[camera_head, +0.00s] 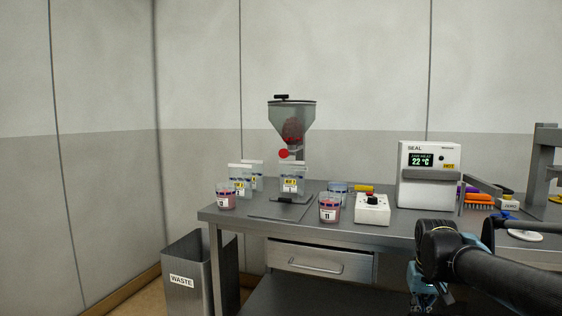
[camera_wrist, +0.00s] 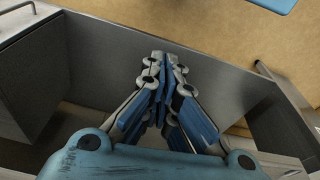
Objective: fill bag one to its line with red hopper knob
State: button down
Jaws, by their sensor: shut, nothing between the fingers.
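The hopper (camera_head: 292,118) stands at the back of the bench with dark red material inside. Its red knob (camera_head: 284,154) sits at the left of the outlet. A clear bag (camera_head: 292,178) with a yellow label and blue line stands under the outlet; its number and its fill are too small to tell. More labelled bags (camera_head: 240,180) stand to its left. My gripper (camera_wrist: 165,68) is shut and empty in the wrist view, low in front of the bench. In the head view it shows partly at the lower right (camera_head: 424,292), well away from the knob.
Two cups of pink material (camera_head: 226,196) (camera_head: 330,209), a control box (camera_head: 372,209) with a red-and-black knob and a SEAL machine (camera_head: 430,174) stand on the bench (camera_head: 290,228). A waste bin (camera_head: 190,262) stands at the left, and a drawer (camera_head: 320,262) is below.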

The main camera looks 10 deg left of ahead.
jog(key=w+a+r+n+t+h, duration=0.1)
jog(key=w+a+r+n, duration=0.45)
jog(key=r, duration=0.25)
jog(key=w+a+r+n+t, duration=0.1)
jog(key=w+a+r+n, duration=0.3)
jog(key=w+r+n, duration=0.4)
jog(key=w+a+r+n+h, duration=0.1)
jog(key=w+a+r+n, duration=0.35)
jog(key=r, duration=0.45)
jog(key=a+r+n+t, duration=0.1)
jog(key=a+r+n, duration=0.4)
jog(key=a, duration=0.6)
jog(key=a+r+n+t, duration=0.2)
jog(key=a+r+n, duration=0.4)
jog(key=a, duration=0.4)
jog(key=w+a+r+n+t+y, duration=0.1)
jog(key=a+r+n, duration=0.5)
jog(key=a, duration=0.5)
jog(key=shift+a+r+t, duration=0.25)
jog(key=shift+a+t, duration=0.1)
jog(key=shift+t, duration=0.05)
